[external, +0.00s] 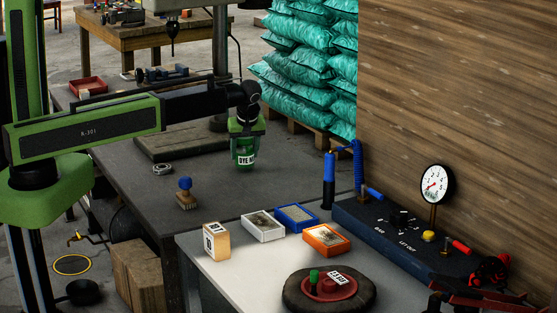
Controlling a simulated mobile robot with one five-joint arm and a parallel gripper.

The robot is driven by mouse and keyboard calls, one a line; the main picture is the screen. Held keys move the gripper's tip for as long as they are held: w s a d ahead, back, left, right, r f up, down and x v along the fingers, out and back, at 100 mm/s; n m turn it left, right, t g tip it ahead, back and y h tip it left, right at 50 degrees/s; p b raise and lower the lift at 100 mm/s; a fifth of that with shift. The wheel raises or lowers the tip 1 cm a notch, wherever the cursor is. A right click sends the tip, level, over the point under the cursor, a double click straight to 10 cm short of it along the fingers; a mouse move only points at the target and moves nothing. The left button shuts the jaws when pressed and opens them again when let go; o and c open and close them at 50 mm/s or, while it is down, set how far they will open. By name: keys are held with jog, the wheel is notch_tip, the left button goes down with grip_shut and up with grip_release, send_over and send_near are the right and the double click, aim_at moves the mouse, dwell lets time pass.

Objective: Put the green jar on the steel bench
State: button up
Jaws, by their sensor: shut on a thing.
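A green jar (245,157) with a white label band hangs upright in my gripper (246,140), which is shut on its upper part. My arm reaches in from the left, and the jar is over the dark grey bench (125,180). I cannot tell how small the gap is between the jar's bottom and the bench top. A lighter grey bench (245,272) stands nearer the camera, to the lower right of the jar. The view does not make clear which of the two is the steel bench.
A blue-knobbed stamp (186,193) and a nut (163,169) lie on the dark bench, whose middle is clear.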

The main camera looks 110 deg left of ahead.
jog(key=shift+f, duration=0.35)
jog(key=o, duration=1.4)
jog(key=shift+c, duration=0.2)
jog(key=p+v, duration=1.1)
jog(key=v, duration=0.1)
jog(key=shift+r+p, duration=0.2)
jog(key=shift+p, duration=0.15)
